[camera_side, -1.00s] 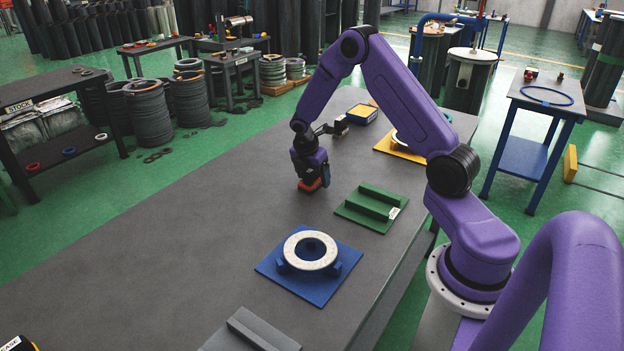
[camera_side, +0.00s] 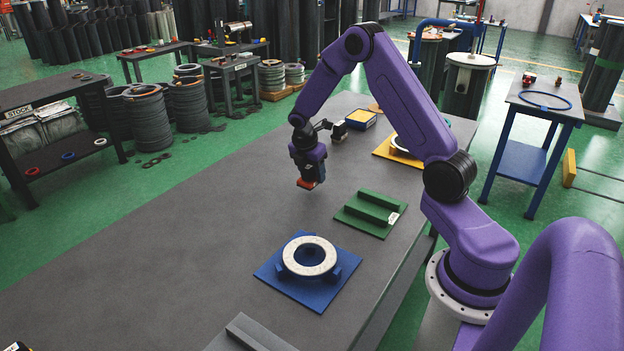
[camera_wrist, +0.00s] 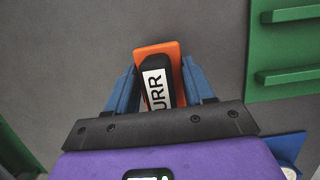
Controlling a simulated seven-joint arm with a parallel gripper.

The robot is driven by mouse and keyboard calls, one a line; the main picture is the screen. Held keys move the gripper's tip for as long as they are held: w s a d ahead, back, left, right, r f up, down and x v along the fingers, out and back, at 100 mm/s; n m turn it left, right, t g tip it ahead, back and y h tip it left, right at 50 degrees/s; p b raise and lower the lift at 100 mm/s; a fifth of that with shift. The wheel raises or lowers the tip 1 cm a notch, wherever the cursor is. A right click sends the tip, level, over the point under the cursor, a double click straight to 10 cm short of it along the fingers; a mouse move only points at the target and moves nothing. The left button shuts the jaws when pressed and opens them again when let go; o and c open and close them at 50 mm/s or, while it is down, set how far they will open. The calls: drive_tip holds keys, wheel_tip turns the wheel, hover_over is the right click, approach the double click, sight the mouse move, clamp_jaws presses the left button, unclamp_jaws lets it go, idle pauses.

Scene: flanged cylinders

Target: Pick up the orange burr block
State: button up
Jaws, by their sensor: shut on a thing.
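The orange burr block (camera_side: 307,184) is held in my gripper (camera_side: 309,180), raised above the grey table. In the wrist view the block (camera_wrist: 171,51) shows an orange base and a black upper part with a white label reading "URR", its first letter hidden. The two blue fingers of my gripper (camera_wrist: 160,90) are shut on either side of it. The block looks slightly tilted in the wrist view.
A green plate with raised bars (camera_side: 371,213) lies right of my gripper. A blue plate (camera_side: 275,273) bears a pale flanged ring (camera_side: 309,257) nearer the camera. A yellow plate (camera_side: 384,152) and a yellow-and-blue box (camera_side: 361,119) are further back.

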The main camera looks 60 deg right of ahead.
drive_tip(key=s+a+r, duration=0.2)
drive_tip(key=s+r, duration=0.3)
drive_tip(key=s, duration=0.1)
drive_tip(key=s+a+r, duration=0.3)
drive_tip(key=s+r, duration=0.2)
drive_tip(key=s, duration=0.2)
drive_tip(key=shift+a, duration=0.25)
